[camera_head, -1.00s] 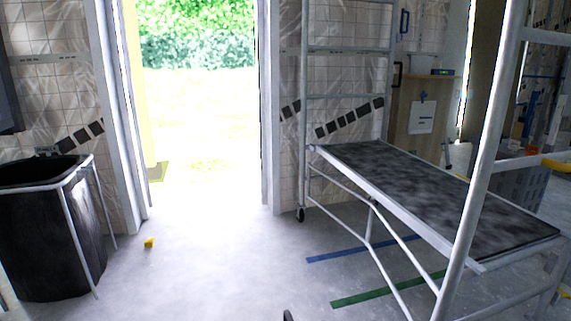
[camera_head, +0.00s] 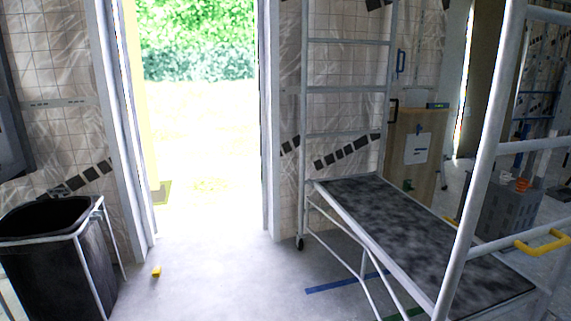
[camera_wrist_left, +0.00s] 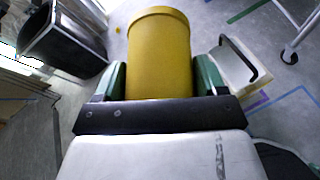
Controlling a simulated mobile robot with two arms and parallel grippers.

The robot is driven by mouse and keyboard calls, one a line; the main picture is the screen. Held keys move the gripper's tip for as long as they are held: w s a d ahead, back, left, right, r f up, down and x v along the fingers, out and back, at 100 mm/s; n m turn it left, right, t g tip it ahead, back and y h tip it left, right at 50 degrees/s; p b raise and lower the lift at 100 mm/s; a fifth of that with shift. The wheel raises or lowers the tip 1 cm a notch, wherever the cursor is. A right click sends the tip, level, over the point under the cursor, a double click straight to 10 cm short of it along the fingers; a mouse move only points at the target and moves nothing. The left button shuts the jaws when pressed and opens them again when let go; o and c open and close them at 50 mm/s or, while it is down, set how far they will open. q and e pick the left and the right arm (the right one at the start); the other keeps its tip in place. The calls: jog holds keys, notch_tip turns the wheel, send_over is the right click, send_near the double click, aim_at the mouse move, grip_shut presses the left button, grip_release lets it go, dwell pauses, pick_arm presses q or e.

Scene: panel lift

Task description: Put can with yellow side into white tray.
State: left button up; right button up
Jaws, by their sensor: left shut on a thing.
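My left gripper (camera_wrist_left: 162,75) shows in the left wrist view, its green-padded fingers shut on a can with a yellow side (camera_wrist_left: 159,45). The can stands out beyond the fingers, and its lower end is hidden by the gripper's dark bar. A pale, white-sided thing with a dark curved handle (camera_wrist_left: 230,62) lies below, just right of the right finger and partly hidden by it; I cannot tell whether it is the white tray. No gripper, can or white tray shows in the head view.
A black bin in a white frame (camera_head: 45,265) stands at left, near a small yellow piece (camera_head: 156,272) on the floor. A scaffold with a dark platform (camera_head: 400,225) fills the right. A grey crate (camera_head: 508,212) stands behind it.

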pick_arm(q)
jog(key=r, duration=0.1)
jog(key=r+p, duration=0.1)
jog(key=shift+s+r, duration=0.3)
pick_arm(e)
jog(key=s+d+g, duration=0.1)
jog(key=s+g, duration=0.1)
jog(key=s, duration=0.4)
jog(key=shift+s+d+r+h, duration=0.3)
jog(key=shift+d+r, duration=0.05)
jog(key=shift+r, duration=0.05)
